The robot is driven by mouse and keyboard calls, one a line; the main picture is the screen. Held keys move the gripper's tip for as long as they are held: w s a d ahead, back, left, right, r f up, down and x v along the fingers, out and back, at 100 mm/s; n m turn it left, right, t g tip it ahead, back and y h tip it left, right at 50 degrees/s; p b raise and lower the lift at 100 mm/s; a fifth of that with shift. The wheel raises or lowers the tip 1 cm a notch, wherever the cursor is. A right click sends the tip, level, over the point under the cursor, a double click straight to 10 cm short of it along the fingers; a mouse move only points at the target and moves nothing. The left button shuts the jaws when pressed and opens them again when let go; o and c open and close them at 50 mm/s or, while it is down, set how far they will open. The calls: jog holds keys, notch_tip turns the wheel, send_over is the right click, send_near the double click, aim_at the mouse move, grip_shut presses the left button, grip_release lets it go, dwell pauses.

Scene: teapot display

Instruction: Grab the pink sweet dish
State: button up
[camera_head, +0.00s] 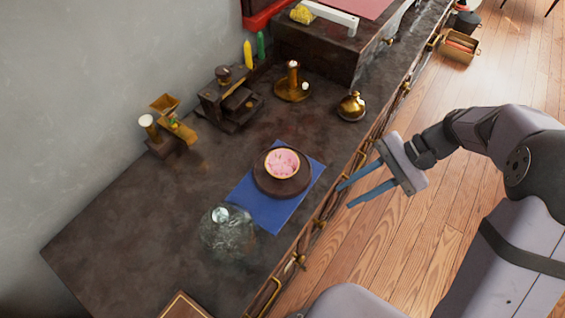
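The pink sweet dish (282,163) is a small round bowl with a tan rim and pink contents. It sits on a dark round stand (283,185), which rests on a blue mat (263,212) near the counter's front edge. My gripper (343,195) is to the right of the dish, beyond the counter's front edge and over the floor side. Its two blue fingers are spread apart, point left toward the counter, and hold nothing. The gripper and the dish are apart.
A clear glass dome (222,232) stands at the mat's lower left. A brass pot (351,106), a candle holder (292,86) and a dark wooden grinder-like box (229,97) stand behind. The counter (130,220) is bare at left. Brass handles line its front.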

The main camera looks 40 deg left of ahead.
aim_at(289, 172)
jog(key=a+r+g+y, duration=0.1)
jog(key=a, duration=0.2)
jog(key=a+r+g+y, duration=0.1)
jog(key=a, duration=0.2)
jog(key=a+r+g, duration=0.1)
jog(key=a, duration=0.3)
jog(key=shift+w+r+g+y, duration=0.1)
jog(key=shift+w+g+y, duration=0.2)
jog(key=shift+g+y, duration=0.1)
jog(key=shift+p+x, duration=0.4)
jog(key=shift+x, duration=3.25)
jog(key=shift+w, duration=0.1)
grip_shut()
